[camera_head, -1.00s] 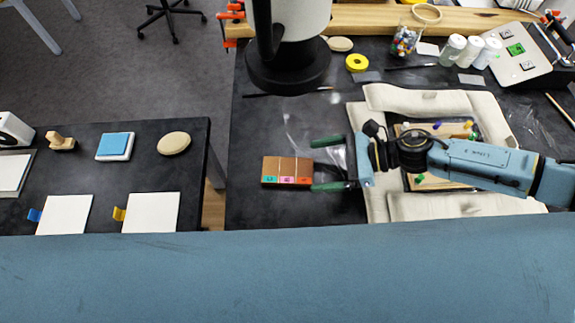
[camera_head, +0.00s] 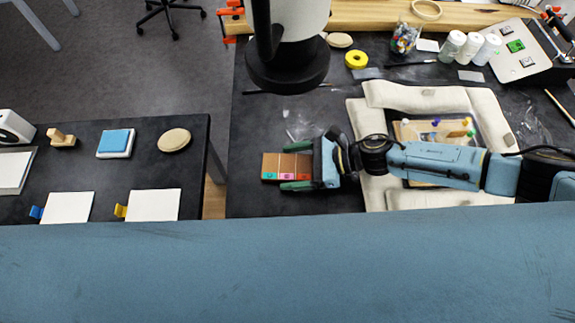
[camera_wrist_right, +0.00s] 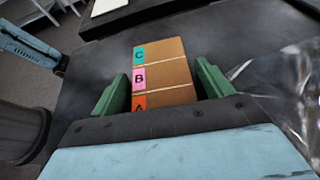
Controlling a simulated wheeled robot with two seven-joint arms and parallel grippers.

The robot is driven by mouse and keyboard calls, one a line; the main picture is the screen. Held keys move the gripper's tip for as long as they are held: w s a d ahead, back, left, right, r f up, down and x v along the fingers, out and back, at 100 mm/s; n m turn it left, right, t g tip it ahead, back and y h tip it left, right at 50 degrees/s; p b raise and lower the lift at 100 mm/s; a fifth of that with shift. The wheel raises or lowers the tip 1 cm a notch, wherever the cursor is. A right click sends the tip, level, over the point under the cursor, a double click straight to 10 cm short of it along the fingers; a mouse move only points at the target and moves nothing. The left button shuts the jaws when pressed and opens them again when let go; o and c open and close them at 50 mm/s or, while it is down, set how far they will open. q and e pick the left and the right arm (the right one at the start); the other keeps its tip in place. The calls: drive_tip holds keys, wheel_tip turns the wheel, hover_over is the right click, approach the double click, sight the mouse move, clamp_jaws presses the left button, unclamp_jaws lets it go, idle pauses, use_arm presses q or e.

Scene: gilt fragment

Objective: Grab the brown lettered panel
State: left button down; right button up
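The brown lettered panel (camera_head: 271,160) lies on the dark table, with three coloured tabs along one edge. In the right wrist view the brown panel (camera_wrist_right: 175,70) shows tabs lettered C, B and A, teal, pink and orange. My right gripper (camera_head: 290,166) is open, with its green fingers on either side of the panel's near part. The palm hides the panel's near end. My left gripper is not in view.
A pale padded frame (camera_head: 390,95) surrounds a board (camera_head: 410,130) under my right arm. A yellow tape roll (camera_head: 356,60), a jar (camera_head: 404,38) and white bottles (camera_head: 470,48) stand at the back. Clear plastic (camera_head: 300,125) lies near the panel. The table left of it is bare.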

drive_tip(key=c, duration=0.8)
